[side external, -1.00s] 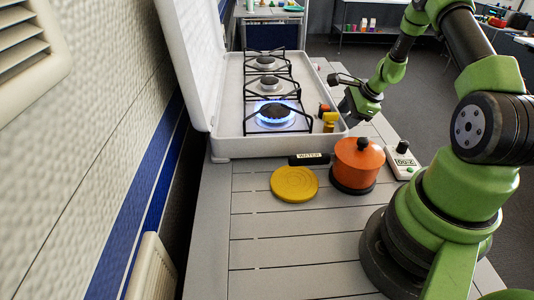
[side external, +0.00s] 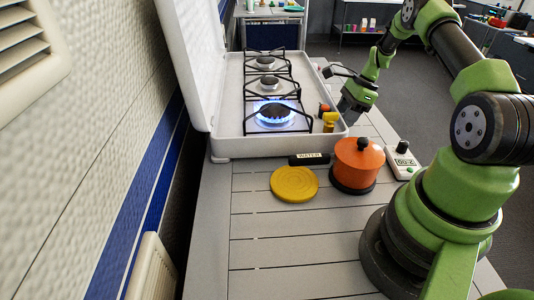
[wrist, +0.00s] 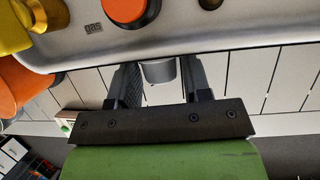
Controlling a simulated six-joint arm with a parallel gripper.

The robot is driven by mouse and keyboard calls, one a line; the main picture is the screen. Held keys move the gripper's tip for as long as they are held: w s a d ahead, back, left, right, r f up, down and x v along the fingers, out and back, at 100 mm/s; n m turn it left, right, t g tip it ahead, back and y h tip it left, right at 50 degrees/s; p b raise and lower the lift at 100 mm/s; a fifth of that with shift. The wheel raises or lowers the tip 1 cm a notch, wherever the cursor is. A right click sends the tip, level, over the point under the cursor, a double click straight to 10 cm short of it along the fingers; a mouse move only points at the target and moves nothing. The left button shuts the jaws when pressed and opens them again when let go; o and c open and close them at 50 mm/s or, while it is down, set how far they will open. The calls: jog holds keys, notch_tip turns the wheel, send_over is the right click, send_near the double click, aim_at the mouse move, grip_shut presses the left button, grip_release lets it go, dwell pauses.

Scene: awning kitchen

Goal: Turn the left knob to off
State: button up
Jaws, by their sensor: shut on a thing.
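A blue flame (side external: 268,122) burns at the near burner; the far burner (side external: 266,62) shows none. My gripper (side external: 347,110) is at the stove's right side, low by its edge. In the wrist view, my two fingers (wrist: 160,74) are on either side of a grey round knob (wrist: 158,71) below the stove's rim, and are shut on it. The knob's marking is not visible, and the side view hides it behind the gripper and stove.
An orange round part (wrist: 125,8) beside a "gas" label and a yellow fitting (wrist: 14,28) are close to my gripper. Slatted counter is clear toward the camera.

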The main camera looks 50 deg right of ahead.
jog(key=shift+w+g+y, duration=0.1)
jog(key=shift+g+y, duration=0.2)
jog(key=shift+d+m+g+y, duration=0.15)
jog(key=shift+m+g+y, duration=0.15)
jog(key=shift+g+y, duration=0.35)
jog(key=o, duration=1.4)
jog(key=shift+c, duration=0.2)
jog(key=a+v, duration=0.1)
jog(key=v, duration=0.5)
jog(key=shift+d+r, duration=0.2)
jog(key=shift+r, duration=0.35)
